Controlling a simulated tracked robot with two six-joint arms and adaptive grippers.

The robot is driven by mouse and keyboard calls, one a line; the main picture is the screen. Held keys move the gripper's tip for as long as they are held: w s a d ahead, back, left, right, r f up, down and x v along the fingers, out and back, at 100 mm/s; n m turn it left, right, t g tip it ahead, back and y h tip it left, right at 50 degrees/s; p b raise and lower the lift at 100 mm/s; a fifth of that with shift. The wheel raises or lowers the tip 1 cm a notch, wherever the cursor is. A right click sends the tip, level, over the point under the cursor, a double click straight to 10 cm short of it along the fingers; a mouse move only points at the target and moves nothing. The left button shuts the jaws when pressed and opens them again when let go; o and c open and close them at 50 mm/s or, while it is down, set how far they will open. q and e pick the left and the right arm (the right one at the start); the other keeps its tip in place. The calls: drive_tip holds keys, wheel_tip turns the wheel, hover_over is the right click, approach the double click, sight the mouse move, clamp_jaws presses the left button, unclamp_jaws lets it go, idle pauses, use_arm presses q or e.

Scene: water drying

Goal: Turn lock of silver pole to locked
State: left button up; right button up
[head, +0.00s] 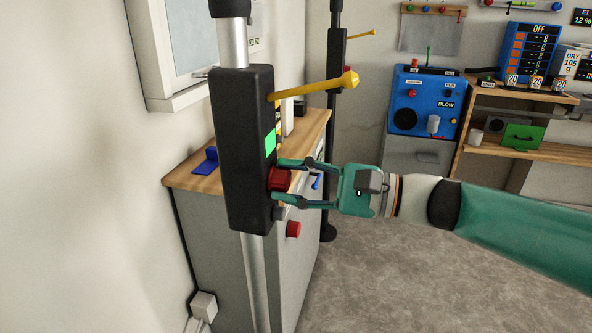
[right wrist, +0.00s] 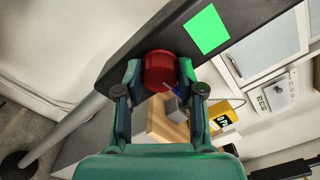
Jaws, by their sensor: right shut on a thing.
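The silver pole (head: 232,43) stands upright at the left of the head view, with a black box (head: 242,150) mounted on it. On the box are a yellow lever (head: 312,87), a green patch (head: 270,143) and a red knob (head: 279,178), which I take to be the lock. My right gripper (head: 281,180) reaches in from the right and is shut on the red knob. In the right wrist view the red knob (right wrist: 160,70) sits between the two fingers, and the green patch (right wrist: 206,29) is beside it. My left gripper is not in view.
A wooden-topped grey cabinet (head: 193,179) stands behind the pole, with a red button (head: 293,229) in front of it. A second black pole (head: 336,80) with a yellow lever stands further back. A blue machine (head: 425,102) is at the back right. Grey floor is open below my arm.

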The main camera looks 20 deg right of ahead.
drive_tip(key=shift+a+f+m+p, duration=0.1)
drive_tip(key=shift+f+m+p, duration=0.2)
drive_tip(key=shift+m, duration=0.3)
drive_tip(key=o, duration=1.1)
drive_tip(key=shift+o, duration=0.2)
drive_tip(key=shift+r, duration=0.1)
drive_tip(key=shift+s+d, duration=0.15)
drive_tip(key=shift+d, duration=0.35)
drive_tip(key=v, duration=1.1)
drive_tip(key=shift+s+a, duration=0.1)
